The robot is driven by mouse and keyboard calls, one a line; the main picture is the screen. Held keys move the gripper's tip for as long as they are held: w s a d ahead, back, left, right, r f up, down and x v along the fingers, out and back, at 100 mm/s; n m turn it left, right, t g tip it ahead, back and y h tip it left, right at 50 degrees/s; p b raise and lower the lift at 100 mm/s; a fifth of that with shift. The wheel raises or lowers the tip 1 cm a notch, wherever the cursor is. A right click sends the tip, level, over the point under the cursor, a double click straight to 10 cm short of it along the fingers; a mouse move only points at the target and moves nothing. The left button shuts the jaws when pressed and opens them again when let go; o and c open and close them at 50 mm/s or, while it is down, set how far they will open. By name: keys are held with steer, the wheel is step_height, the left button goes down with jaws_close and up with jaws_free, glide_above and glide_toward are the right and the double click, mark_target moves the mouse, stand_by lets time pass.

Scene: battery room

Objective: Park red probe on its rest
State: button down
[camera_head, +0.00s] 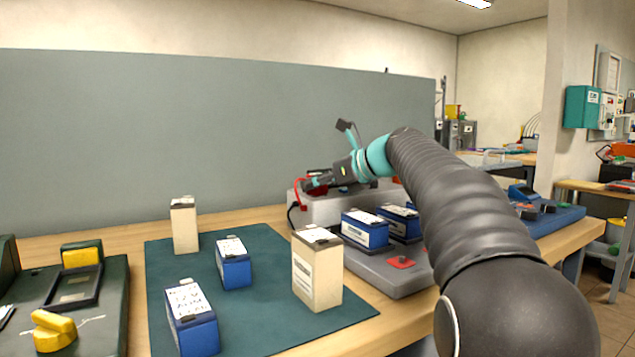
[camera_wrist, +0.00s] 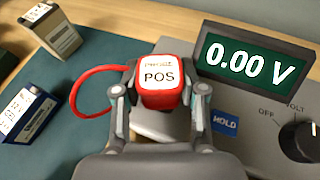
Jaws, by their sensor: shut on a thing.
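The red probe (camera_wrist: 160,76), with a white label reading POS on top, is between the two fingers of my gripper (camera_wrist: 160,92) in the wrist view. My gripper is shut on it. A red cable (camera_wrist: 84,84) loops from the probe to the left. In the head view my gripper (camera_head: 318,184) is over the left end of the grey meter (camera_head: 328,208), and the probe there is mostly hidden. A grey piece shows below the probe in the wrist view; I cannot tell whether it is the rest or whether they touch.
The meter's display (camera_wrist: 258,58) reads 0.00 V, beside a blue HOLD button (camera_wrist: 226,121) and a dial (camera_wrist: 302,141). Blue batteries (camera_head: 365,230) stand on a grey tray (camera_head: 400,284) in front. A beige battery (camera_head: 317,270) and others stand on the green mat (camera_head: 262,318).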

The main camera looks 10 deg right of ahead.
steer(key=shift+f, duration=0.15)
steer(key=c, duration=0.9)
jaws_free()
steer(key=p+v, duration=0.3)
steer(key=v, duration=0.8)
